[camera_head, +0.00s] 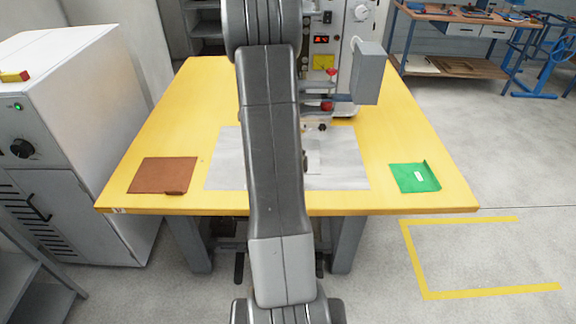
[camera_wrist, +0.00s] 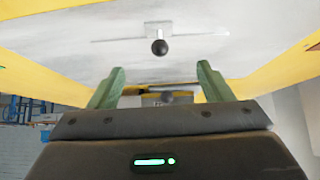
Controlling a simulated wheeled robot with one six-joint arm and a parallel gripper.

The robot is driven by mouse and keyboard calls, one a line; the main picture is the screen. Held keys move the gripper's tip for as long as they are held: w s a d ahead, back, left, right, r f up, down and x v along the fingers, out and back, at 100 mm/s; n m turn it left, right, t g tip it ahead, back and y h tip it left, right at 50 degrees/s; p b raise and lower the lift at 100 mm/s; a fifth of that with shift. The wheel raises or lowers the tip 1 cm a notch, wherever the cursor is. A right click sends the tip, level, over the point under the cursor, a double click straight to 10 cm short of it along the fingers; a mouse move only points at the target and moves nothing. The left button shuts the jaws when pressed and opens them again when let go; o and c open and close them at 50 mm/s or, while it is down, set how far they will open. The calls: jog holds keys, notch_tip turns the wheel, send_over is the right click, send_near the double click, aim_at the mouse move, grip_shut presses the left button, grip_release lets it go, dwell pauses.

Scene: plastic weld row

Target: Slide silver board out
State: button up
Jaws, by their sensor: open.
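The silver board (camera_head: 345,165) lies flat on the yellow table (camera_head: 180,110), in the middle under the machine. A small pale plate with a dark round knob (camera_wrist: 159,47) is on the board, and part of it shows beside my arm in the head view. In the wrist view the silver board (camera_wrist: 85,50) fills much of the upper picture. My gripper (camera_wrist: 160,68) is open, with its two green fingers apart and nothing between them. The knob is just beyond the fingertips, about midway between them. My arm hides the gripper and the board's middle in the head view.
A brown pad (camera_head: 160,176) lies at the table's left front, and a green pad (camera_head: 414,178) at its right front. The welding machine (camera_head: 325,50) stands at the back of the table. A grey cabinet (camera_head: 60,140) is at left.

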jog(key=shift+b+x, duration=1.4)
jog(key=shift+x, duration=3.3)
jog(key=c, duration=1.5)
jog(key=shift+s+f+b, duration=0.1)
jog(key=shift+s+b, duration=0.45)
jog(key=shift+b, duration=0.45)
jog(key=shift+s+d+b, duration=0.1)
jog(key=shift+s+b, duration=0.55)
jog(key=shift+b, duration=0.2)
jog(key=shift+s, duration=0.15)
jog(key=shift+s+b, duration=0.65)
jog(key=shift+s, duration=0.6)
